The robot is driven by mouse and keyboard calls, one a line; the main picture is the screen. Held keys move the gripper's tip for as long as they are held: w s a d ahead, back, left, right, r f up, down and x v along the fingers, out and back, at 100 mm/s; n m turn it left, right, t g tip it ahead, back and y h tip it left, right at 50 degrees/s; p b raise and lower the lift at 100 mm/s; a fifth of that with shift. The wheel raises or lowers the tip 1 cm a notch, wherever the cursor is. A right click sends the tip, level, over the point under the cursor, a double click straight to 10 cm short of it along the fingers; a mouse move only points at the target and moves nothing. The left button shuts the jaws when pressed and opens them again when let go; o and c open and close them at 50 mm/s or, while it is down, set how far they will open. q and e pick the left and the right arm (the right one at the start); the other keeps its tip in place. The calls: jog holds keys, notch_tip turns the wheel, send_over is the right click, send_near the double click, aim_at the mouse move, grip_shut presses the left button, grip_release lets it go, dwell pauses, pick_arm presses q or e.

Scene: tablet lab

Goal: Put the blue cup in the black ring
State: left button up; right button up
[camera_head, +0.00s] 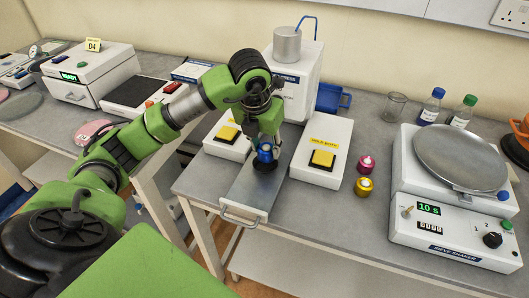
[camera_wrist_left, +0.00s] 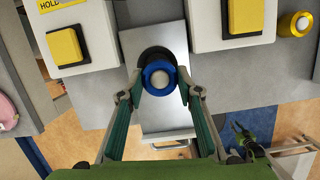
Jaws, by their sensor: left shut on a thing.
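The blue cup (camera_head: 265,154) has a pale, round top at its middle in the wrist view (camera_wrist_left: 147,82). My left gripper (camera_head: 266,143) is shut on it, with one finger on each side in the wrist view (camera_wrist_left: 160,92). The black ring (camera_head: 264,166) lies on a grey metal plate with a front handle. It shows as a dark arc behind the cup in the wrist view (camera_wrist_left: 155,53). The cup is over the ring and hides much of it. I cannot tell whether the cup rests in it. My right gripper (camera_wrist_left: 240,130) appears small at the lower right; its jaws are unclear.
White boxes with yellow buttons stand left (camera_head: 227,134) and right (camera_head: 323,158) of the plate (camera_head: 242,190). A pink cup (camera_head: 366,164) and a yellow cup (camera_head: 363,187) stand to the right. A shaker (camera_head: 455,205) is farther right. The table front between them is clear.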

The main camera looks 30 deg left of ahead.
aim_at(265, 155)
pick_arm(q)
jog(key=x, duration=0.1)
jog(key=p+x, duration=0.1)
jog(key=x, duration=0.1)
jog(key=shift+s+a+p, duration=0.15)
jog(key=shift+a+p, duration=0.1)
jog(key=shift+p, duration=0.05)
jog(key=shift+f, duration=0.55)
jog(key=shift+f, duration=0.25)
jog(key=o, duration=1.2)
jog(key=shift+c, duration=0.2)
jog(key=shift+r, duration=0.1)
